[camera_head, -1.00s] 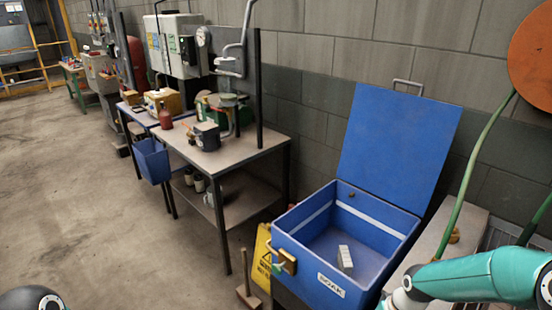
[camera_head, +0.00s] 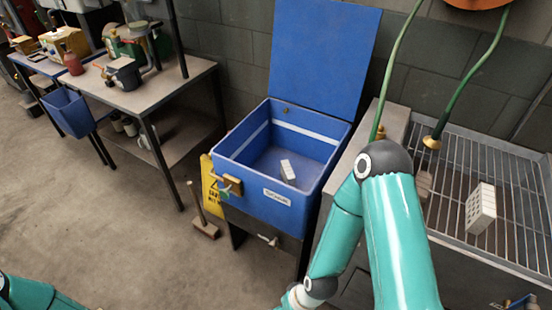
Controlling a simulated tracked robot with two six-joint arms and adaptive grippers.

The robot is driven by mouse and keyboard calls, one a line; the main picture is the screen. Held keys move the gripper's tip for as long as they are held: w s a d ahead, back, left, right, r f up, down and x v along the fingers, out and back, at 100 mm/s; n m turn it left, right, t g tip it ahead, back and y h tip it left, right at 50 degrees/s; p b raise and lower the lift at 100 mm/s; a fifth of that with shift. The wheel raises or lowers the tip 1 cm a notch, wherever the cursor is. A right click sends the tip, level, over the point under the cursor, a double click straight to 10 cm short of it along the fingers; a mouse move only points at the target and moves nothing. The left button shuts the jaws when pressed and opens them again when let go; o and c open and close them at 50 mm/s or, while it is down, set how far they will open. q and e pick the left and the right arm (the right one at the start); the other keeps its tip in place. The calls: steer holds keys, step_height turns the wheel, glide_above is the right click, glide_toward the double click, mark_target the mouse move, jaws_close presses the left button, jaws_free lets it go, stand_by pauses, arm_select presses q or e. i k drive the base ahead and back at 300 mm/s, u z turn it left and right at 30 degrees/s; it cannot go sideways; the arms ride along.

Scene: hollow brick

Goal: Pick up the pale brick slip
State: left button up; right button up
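A small pale brick (camera_head: 288,171) lies inside the open blue box (camera_head: 233,172) labelled SOAK, on the box floor toward its front right. A second pale brick with rows of holes (camera_head: 480,208) stands on the metal grate at the right. I cannot tell from this view which of the two is the slip. My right arm crosses the front of the grate bench, and its gripper is not in view. Only a piece of my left arm shows at the lower left corner; its gripper is out of view too.
The blue lid (camera_head: 322,62) stands open against the wall. A wire grate (camera_head: 508,190) covers the bench at right, with green hoses (camera_head: 475,82) hanging above it. A yellow sign (camera_head: 211,187) and a broom (camera_head: 205,229) stand left of the box. A cluttered workbench (camera_head: 150,92) is farther left.

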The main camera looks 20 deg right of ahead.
mark_target(481, 212)
steer(key=u, duration=1.2)
steer(key=i, duration=0.15)
steer(key=z, duration=3.1)
steer(key=k, duration=1.05)
steer(key=z, duration=0.35)
steer(key=i, duration=1)
steer(key=u, duration=0.05)
